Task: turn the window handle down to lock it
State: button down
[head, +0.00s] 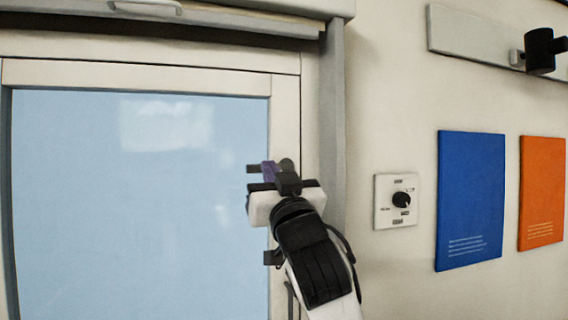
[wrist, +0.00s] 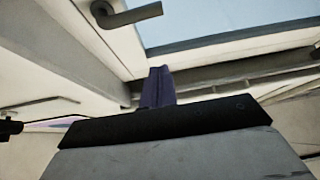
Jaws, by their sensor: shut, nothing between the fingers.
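The window (head: 140,200) fills the left of the head view, with pale blue glass in a cream frame. Its dark grey handle (wrist: 132,15) is at the top of the wrist view, with its base on the frame and its lever pointing across towards the glass. In the head view the handle (head: 253,169) is mostly hidden behind my gripper; a dark end shows to the left. My gripper (head: 268,171) is shut and empty in front of the frame's right side. Its purple fingers (wrist: 157,87) are together, below the handle in the wrist picture and apparently apart from it.
A switch plate with a black knob (head: 401,200) is on the wall right of the window. Blue (head: 471,195) and orange (head: 542,190) panels hang further right. A rail (head: 470,35) with a black fitting is above them. A roller housing (head: 200,12) runs over the window.

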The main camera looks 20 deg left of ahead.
jog(key=shift+w+d+r+h, duration=0.15)
jog(key=shift+w+d+h, duration=0.2)
jog(key=shift+d, duration=0.25)
jog(key=p+x, duration=0.4)
jog(key=x, duration=0.5)
jog(key=shift+w+a+f+p, duration=0.15)
jog(key=shift+w+f+p, duration=0.05)
jog(key=shift+f, duration=0.35)
jog(key=shift+w+a+f+p, duration=0.15)
jog(key=shift+w+f+p, duration=0.1)
jog(key=shift+f, duration=0.3)
jog(key=shift+w+a+f+p, duration=0.15)
jog(key=shift+w+f, duration=0.05)
jog(key=shift+f, duration=0.4)
